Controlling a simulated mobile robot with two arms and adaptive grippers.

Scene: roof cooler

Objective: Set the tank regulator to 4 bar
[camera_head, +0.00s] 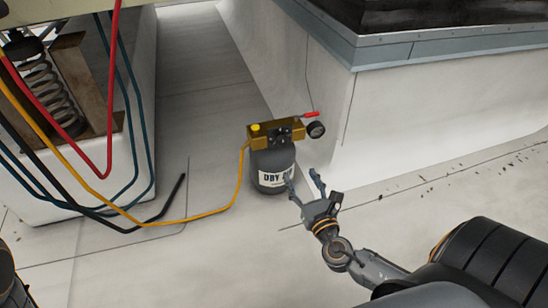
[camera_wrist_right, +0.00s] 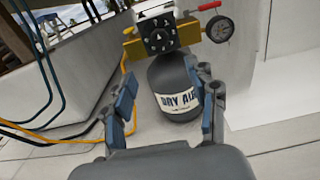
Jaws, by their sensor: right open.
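The dry air tank (camera_head: 272,172) is a dark grey bottle with a white label, standing upright on the pale roof floor. On its top is a brass regulator block (camera_head: 262,134) with a yellow part, a black dial knob (camera_head: 284,134), a round gauge (camera_head: 316,129) and a red lever (camera_head: 312,114). In the right wrist view the knob (camera_wrist_right: 160,35) faces me and the gauge (camera_wrist_right: 219,28) is at its right; its reading is too small to tell. My right gripper (camera_head: 304,180) is open and empty, in front of the tank and below the regulator; its fingers (camera_wrist_right: 165,100) frame the bottle. My left gripper is not in view.
A yellow hose (camera_head: 205,214) runs from the regulator across the floor to the left. Red, blue and black hoses hang by a rusty spring mount (camera_head: 48,92). A white curb (camera_head: 420,120) rises behind the tank. The floor in front is clear.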

